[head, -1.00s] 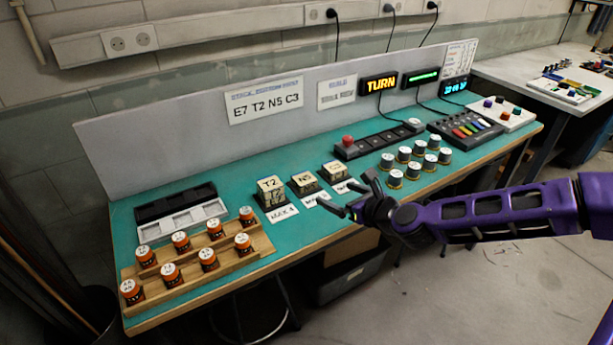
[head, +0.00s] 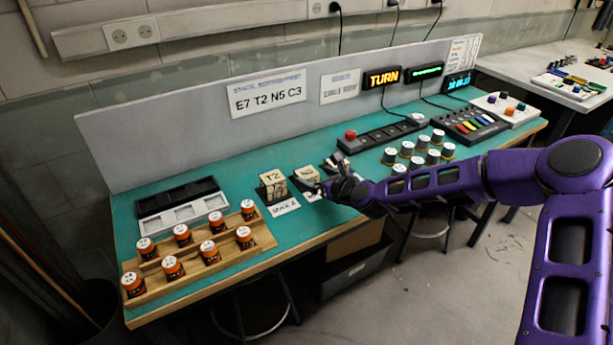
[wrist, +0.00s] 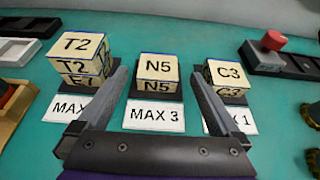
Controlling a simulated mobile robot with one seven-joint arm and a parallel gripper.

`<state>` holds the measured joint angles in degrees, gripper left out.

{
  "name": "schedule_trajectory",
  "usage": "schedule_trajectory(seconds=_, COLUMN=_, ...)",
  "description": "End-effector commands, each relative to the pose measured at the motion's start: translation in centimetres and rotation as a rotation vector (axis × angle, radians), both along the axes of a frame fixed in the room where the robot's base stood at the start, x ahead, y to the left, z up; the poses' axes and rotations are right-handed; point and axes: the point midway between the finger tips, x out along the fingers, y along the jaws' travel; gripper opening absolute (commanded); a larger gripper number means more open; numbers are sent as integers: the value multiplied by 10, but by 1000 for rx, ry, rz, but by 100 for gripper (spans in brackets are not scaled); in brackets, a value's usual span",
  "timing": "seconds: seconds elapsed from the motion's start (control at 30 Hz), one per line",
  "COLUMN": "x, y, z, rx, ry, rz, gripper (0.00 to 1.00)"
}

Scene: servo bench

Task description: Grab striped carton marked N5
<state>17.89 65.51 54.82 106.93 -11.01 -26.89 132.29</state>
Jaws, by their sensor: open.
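The carton marked N5 (wrist: 157,68) is a cream block with black lettering on its top and front. In the wrist view it stands on a dark pad, between and ahead of the fingertips of my gripper (wrist: 158,78). My gripper is open with nothing held. I cannot tell whether a finger touches the carton. In the head view the N5 carton (head: 306,173) is partly hidden by my gripper (head: 318,177). The T2 carton (wrist: 82,45) stands on another block at the left. The C3 carton (wrist: 229,73) stands at the right, close to my right finger.
Cards stand before the pads, including a MAX 3 card (wrist: 155,116). A wooden rack (head: 199,264) with orange-banded jars is at the left. White-topped jars (head: 406,149) are at the right, near my arm. A lit TURN display (head: 383,77) is at the back.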

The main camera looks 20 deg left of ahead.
Motion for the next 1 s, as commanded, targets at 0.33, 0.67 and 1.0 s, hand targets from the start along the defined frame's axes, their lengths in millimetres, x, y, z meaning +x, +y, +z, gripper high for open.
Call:
schedule_trajectory(seconds=0.33, x=24, y=31, z=-18, rx=-1, ry=-1, rz=0, gripper=100)
schedule_trajectory(seconds=0.67, x=25, y=33, z=-19, rx=0, ry=0, rz=0, gripper=89)
schedule_trajectory(seconds=1.0, x=25, y=33, z=-19, rx=0, ry=0, rz=0, gripper=28)
